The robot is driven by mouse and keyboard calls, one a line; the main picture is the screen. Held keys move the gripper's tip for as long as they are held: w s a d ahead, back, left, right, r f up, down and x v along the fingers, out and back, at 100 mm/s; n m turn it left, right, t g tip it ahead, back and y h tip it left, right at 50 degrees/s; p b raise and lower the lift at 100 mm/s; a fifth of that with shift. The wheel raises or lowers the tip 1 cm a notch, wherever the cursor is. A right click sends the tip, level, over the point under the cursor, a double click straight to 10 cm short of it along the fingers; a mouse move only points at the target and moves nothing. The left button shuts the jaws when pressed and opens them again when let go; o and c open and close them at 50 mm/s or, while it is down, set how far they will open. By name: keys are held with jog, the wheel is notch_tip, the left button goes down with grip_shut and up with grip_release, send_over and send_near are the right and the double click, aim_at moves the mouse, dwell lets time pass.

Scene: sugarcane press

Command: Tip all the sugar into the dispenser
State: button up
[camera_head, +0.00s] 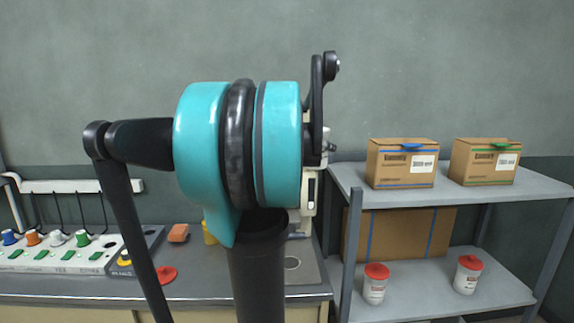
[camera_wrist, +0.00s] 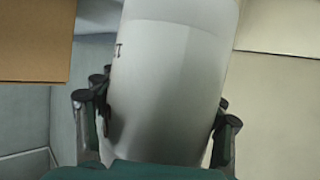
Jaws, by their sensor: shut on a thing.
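My gripper (camera_wrist: 160,122) is shut on a white cylindrical container (camera_wrist: 175,70), one finger on each side. A dark letter shows at the container's left edge. Its upper end is cut off by the picture, so I cannot see its mouth or any sugar. In the head view my arm hides the gripper and the container. A pale machine (camera_head: 309,190), possibly the dispenser, stands on the counter, mostly hidden behind my arm. A red lid-like disc (camera_head: 166,275) lies on the counter.
A grey shelf rack (camera_head: 450,195) on the right holds two cardboard boxes (camera_head: 402,165) on top and two red-lidded white jars (camera_head: 375,285) below. On the counter's left are a row of colored-cap items (camera_head: 55,240), an orange block (camera_head: 178,233) and a yellow item (camera_head: 209,233).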

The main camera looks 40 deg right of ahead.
jog(key=shift+r, duration=0.1)
jog(key=shift+r, duration=1.4)
jog(key=shift+a, duration=0.1)
